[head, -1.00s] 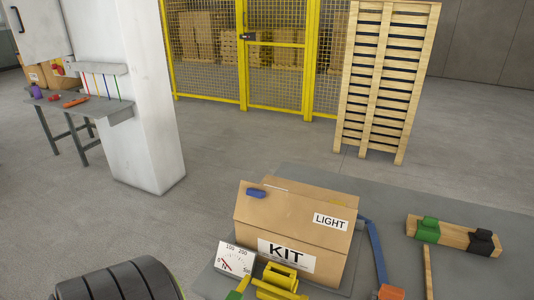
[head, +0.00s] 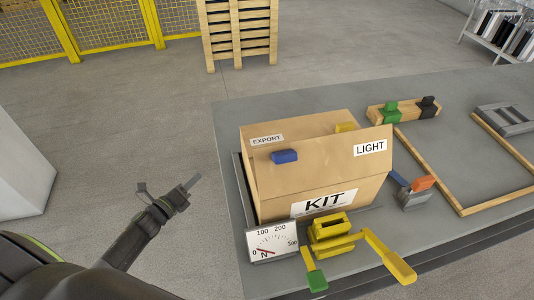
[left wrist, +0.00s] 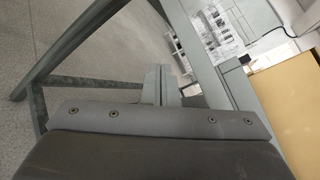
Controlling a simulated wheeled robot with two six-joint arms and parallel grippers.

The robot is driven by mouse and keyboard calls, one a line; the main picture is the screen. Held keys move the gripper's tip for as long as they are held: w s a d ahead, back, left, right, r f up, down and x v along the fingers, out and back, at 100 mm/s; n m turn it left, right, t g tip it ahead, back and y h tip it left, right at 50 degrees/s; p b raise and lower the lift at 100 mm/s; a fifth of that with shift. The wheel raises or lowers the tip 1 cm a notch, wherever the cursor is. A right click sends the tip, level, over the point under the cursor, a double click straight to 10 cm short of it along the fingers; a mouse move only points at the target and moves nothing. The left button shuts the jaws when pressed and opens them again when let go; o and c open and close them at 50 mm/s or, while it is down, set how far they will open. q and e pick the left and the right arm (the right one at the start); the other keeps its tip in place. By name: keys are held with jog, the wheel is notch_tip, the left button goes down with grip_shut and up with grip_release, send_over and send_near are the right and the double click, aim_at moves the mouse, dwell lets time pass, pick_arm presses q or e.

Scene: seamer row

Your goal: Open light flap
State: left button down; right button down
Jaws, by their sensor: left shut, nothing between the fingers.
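A cardboard box with a KIT label (head: 324,203) stands on the grey table. The flap labelled LIGHT (head: 325,165) slopes along the box's near upper side. A blue block (head: 285,156) sits at this flap's upper edge, left of its middle. A flap labelled EXPORT (head: 267,140) shows behind it. My left gripper (head: 192,183) is shut and empty, left of the table and apart from the box. In the left wrist view its fingers (left wrist: 158,84) are together, with a tan surface (left wrist: 288,95) at the right. My right gripper is not in view.
A dial gauge (head: 272,241) and a yellow clamp-like fixture (head: 331,231) stand before the box. A wooden bar with green and black clips (head: 405,112) and a wooden frame (head: 452,190) lie right. The grey table (head: 238,112) is bare behind the box.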

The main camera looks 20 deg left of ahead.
aim_at(267, 153)
pick_arm(q)
jog(key=w+d+r+m+h, duration=0.1)
jog(key=d+r+m+h, duration=0.25)
jog(key=r+m, duration=0.4)
jog(key=d+r+m+h, duration=0.3)
jog(key=r+m+h, duration=0.2)
jog(key=r+m, duration=0.25)
jog(key=s+d+r+m+g+h+b, duration=0.1)
jog(key=s+d+r+m+g+h, duration=0.3)
jog(key=m, duration=0.5)
jog(key=s+d+r+m+g+h, duration=0.2)
jog(key=d+r+m+g, duration=0.35)
jog(key=m, duration=0.35)
jog(key=p+x, duration=0.1)
jog(key=x, duration=0.2)
jog(key=p+x, duration=0.1)
jog(key=x, duration=0.2)
jog(key=p+x, duration=0.1)
jog(key=x, duration=0.1)
jog(key=shift+w+d+f+p, duration=0.25)
jog(key=shift+w+d+p, duration=0.05)
jog(key=shift+w, duration=0.1)
jog(key=shift+s+d+r+p, duration=0.45)
jog(key=shift+s+r+p, duration=0.15)
jog(key=shift+s+p, duration=0.3)
jog(key=shift+s+d+r, duration=0.25)
jog(key=shift+s+d, duration=0.05)
jog(key=shift+s, duration=0.3)
